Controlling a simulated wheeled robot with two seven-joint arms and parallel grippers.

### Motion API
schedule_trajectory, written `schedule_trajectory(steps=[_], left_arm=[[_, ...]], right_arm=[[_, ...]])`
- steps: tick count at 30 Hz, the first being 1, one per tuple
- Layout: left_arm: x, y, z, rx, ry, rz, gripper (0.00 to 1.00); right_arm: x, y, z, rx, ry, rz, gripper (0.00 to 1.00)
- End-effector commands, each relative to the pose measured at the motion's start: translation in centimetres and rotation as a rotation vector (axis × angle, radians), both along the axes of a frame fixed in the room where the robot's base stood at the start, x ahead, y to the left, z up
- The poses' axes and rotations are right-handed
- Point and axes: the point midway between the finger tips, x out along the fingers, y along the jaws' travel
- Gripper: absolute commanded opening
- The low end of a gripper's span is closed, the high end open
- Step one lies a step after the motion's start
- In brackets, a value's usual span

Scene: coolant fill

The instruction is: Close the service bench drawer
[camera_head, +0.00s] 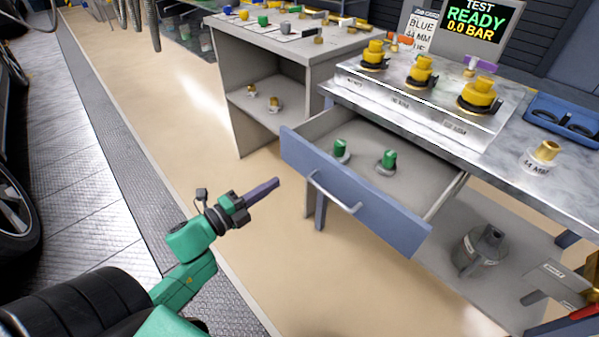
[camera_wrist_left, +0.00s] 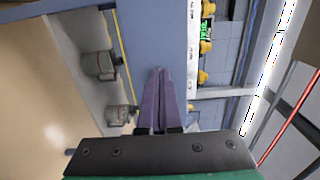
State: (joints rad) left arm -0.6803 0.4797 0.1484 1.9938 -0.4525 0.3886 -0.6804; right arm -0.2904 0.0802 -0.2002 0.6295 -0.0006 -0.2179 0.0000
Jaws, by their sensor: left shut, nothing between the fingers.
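The service bench drawer (camera_head: 372,207) has a blue front and a light handle (camera_head: 335,192). It is pulled out, with its grey inside showing below the bench top. Two green-topped fittings (camera_head: 341,150) (camera_head: 388,161) stand in it. My left gripper (camera_head: 277,183) is shut and empty, its purple fingers together. In the head view it is left of the drawer front, with a visible gap to it. In the left wrist view the shut fingers (camera_wrist_left: 160,75) point toward a blue-grey panel (camera_wrist_left: 150,35), probably the drawer front. My right gripper is not seen.
The bench top (camera_head: 355,93) holds yellow-topped couplings (camera_head: 421,72), a blue tray (camera_head: 565,122) and a brass fitting (camera_head: 545,152). A grey canister (camera_head: 485,250) stands on the lower shelf. Another bench (camera_head: 290,40) stands behind. The floor (camera_head: 190,90) left of the drawer is clear.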

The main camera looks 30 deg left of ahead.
Motion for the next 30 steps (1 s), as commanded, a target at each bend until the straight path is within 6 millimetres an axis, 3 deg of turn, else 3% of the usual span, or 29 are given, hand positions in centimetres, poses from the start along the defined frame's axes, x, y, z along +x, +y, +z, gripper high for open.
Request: schedule_trajectory(steps=[6,12,17,30], left_arm=[[4.6,-1.8,0.1,-0.001,-0.004,0.001,0.0],[7.8,-3.0,0.0,-0.002,0.0,0.002,0.0],[8.6,-3.4,-0.1,-0.002,0.003,0.003,0.0],[8.7,-3.4,-0.1,-0.003,0.002,0.003,0.0]], right_arm=[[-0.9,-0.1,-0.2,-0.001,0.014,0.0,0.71],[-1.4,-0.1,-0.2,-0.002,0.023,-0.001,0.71],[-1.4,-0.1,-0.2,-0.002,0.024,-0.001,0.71],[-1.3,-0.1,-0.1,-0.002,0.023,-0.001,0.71]])
